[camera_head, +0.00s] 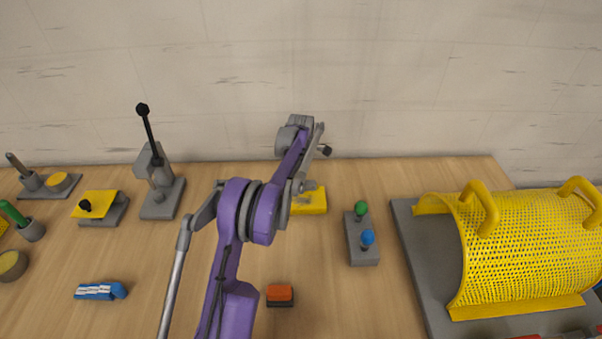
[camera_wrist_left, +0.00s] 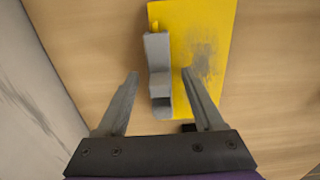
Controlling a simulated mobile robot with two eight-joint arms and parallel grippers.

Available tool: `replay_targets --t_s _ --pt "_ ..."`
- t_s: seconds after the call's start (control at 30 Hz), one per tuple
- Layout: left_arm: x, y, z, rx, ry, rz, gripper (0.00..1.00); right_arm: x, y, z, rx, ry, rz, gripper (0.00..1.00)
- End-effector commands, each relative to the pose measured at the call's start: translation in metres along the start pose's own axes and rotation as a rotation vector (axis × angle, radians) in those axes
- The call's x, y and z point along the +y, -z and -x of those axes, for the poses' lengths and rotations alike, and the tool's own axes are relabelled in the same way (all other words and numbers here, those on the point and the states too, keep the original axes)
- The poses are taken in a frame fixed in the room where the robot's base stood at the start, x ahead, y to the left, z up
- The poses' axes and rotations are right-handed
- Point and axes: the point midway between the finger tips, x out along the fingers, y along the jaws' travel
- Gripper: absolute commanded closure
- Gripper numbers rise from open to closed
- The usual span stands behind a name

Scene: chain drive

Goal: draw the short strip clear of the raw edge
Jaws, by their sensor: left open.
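A yellow plate (camera_wrist_left: 205,95) with a dark scuffed patch lies on the wooden table; it also shows in the head view (camera_head: 314,205), partly behind my arm. A narrow grey piece (camera_wrist_left: 158,52), perhaps the short strip, lies along the plate's left edge in the wrist view. My left gripper (camera_wrist_left: 160,72) is open, with the grey piece between its fingers in the picture. I cannot tell the height gap, and no contact shows. In the head view my left gripper (camera_head: 303,186) is over the plate, its fingers hard to make out. My right gripper is not in view.
A grey block with green and blue knobs (camera_head: 361,249) stands right of the plate, an orange-topped block (camera_head: 280,294) in front. A yellow mesh guard (camera_head: 530,245) fills the right. A lever press (camera_head: 160,190) and a blue tool (camera_head: 100,291) are left. A wall runs behind.

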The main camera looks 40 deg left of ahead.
Motion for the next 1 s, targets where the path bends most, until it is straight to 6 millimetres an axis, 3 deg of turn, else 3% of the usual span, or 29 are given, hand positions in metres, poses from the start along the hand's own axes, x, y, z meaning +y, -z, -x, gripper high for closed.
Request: replay_targets --t_s 0.33,0.73,1.0 --pt "-0.0002 -0.0002 -0.0046 0.0 0.0 0.0 0.31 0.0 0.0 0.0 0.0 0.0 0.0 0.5" --pt "-0.0002 -0.0001 -0.0043 0.0 0.0 0.0 1.0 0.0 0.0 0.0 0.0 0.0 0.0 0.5" --pt "-0.0001 -0.0002 -0.0028 0.0 0.0 0.0 1.0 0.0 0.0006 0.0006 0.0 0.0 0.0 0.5"
